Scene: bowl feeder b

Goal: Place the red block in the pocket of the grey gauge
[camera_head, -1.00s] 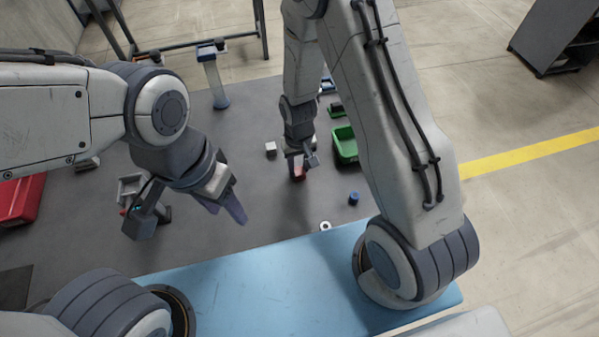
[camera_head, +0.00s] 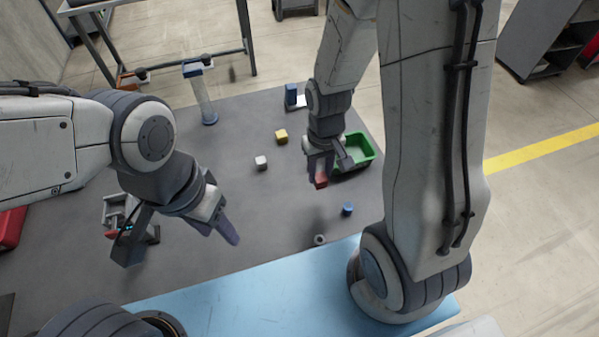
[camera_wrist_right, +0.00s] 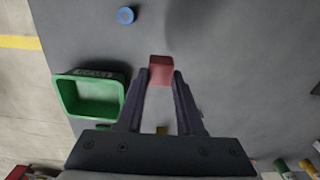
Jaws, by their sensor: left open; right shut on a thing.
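My right gripper (camera_head: 320,172) is shut on the red block (camera_head: 321,182), which hangs below its fingers, left of the green bin. In the right wrist view the red block (camera_wrist_right: 160,70) sits between the two fingertips (camera_wrist_right: 161,80). It appears to be above the table, with a dark shadow apart from it. My left gripper (camera_head: 226,228) is open and empty over the left part of the table. A light grey fixture (camera_head: 116,207), perhaps the grey gauge, stands left of it, partly hidden by my left wrist. Its pocket cannot be made out.
The green bin (camera_head: 357,152) stands just right of my right gripper. A white block (camera_head: 261,162), a yellow block (camera_head: 281,136), a blue cylinder (camera_head: 347,209) and a pale ring (camera_head: 319,239) lie on the dark table. A clear column (camera_head: 203,100) stands at the back.

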